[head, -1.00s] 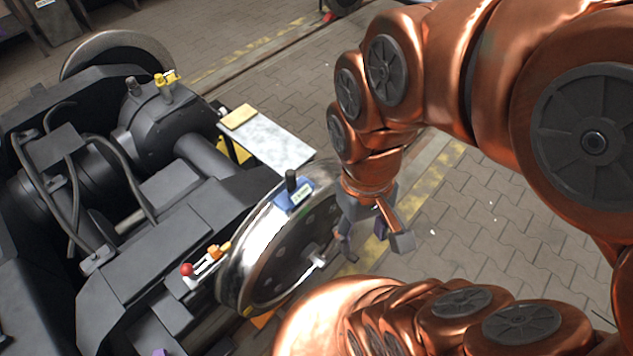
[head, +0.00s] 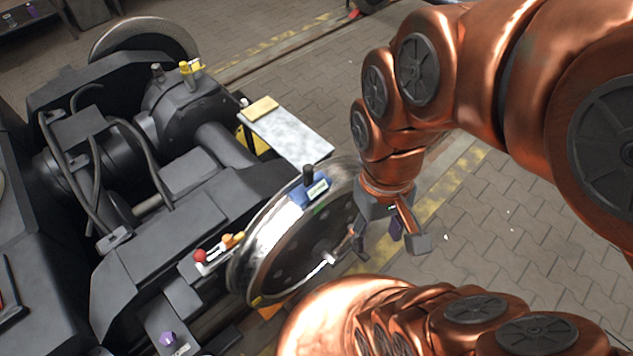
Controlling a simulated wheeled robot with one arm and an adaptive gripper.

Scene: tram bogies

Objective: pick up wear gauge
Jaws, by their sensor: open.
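A blue device with a small pale display and a black upright knob, which looks like the wear gauge (head: 314,189), sits on the top of the rim of a shiny steel wheel (head: 262,243). My gripper (head: 393,243) hangs to the right of the wheel, lower in the picture than the blue device and apart from it. Its fingers are spread, and I see nothing held between them. Part of the wheel's right side is hidden behind my gripper and arm.
The dark bogie frame (head: 150,235) fills the left. A pale plate (head: 290,136) with a yellow block (head: 261,109) lies behind the wheel. A red-knobbed lever (head: 201,256) and a purple knob (head: 167,338) are at lower left. Paved floor (head: 500,215) is open at right.

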